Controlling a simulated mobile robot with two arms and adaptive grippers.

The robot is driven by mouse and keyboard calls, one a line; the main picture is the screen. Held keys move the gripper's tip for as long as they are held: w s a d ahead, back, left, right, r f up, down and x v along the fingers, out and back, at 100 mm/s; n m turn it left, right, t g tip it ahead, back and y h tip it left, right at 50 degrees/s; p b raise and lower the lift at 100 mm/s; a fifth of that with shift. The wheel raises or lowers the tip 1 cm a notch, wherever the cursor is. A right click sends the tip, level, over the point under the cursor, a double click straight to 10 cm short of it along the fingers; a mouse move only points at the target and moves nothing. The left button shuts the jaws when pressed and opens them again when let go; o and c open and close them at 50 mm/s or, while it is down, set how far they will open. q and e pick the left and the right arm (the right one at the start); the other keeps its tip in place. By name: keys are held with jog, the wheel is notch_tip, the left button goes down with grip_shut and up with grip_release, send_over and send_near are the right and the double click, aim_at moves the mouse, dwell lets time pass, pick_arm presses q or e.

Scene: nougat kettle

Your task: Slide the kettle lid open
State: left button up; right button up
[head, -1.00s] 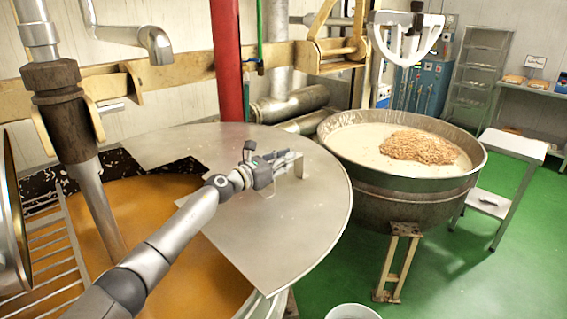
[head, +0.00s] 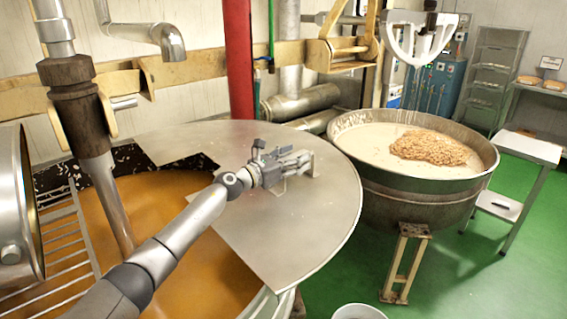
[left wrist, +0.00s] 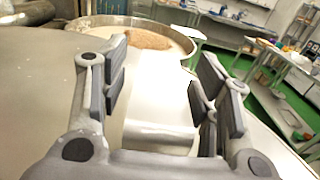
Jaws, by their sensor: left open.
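The kettle lid (head: 300,215) is a flat grey metal sheet covering the right part of the large kettle, with an orange-brown mass (head: 190,265) exposed to its left. A bent metal handle (head: 314,163) stands on the lid. My left gripper (head: 298,160) is open and low over the lid at the handle. In the left wrist view, the handle (left wrist: 160,137) shows as a bright band between the two open fingers (left wrist: 160,92), with no clear contact. The gripper partly hides the handle in the head view. My right gripper is not in view.
A second kettle (head: 415,185) with pale mix and a brown heap stands to the right of the lid. A red post (head: 238,60) rises behind the lid. A stirrer shaft (head: 105,190) stands in the left kettle. A white table (head: 528,147) is at far right.

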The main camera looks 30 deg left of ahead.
pick_arm(q)
jog(key=v, duration=1.1)
jog(key=shift+s+a, duration=0.15)
jog(key=shift+s, duration=0.15)
jog(key=shift+f, duration=0.1)
